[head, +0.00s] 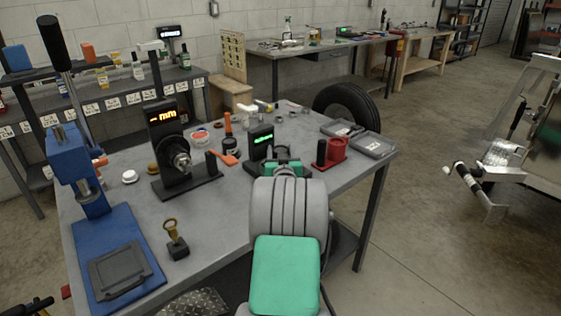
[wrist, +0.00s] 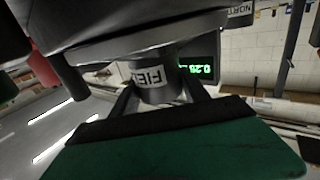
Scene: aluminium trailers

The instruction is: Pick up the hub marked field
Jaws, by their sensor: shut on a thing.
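The hub marked field (wrist: 157,88) shows in the wrist view as a grey cylinder with a white label; only the first letters, "FIE", are readable. My gripper (wrist: 158,98) is shut on it, with dark fingers on either side of the cylinder. A wide dark body fills the picture above the hub and hides part of it. In the head view, my arm covers most of my gripper (head: 284,168) over the grey bench (head: 210,215), and I cannot make out the hub there. Whether the hub is clear of its support cannot be told.
A black box with green digits (head: 261,141) stands just beyond my gripper. A blue press (head: 75,165) stands left. A part labelled "NORT" (wrist: 240,12) shows upper right.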

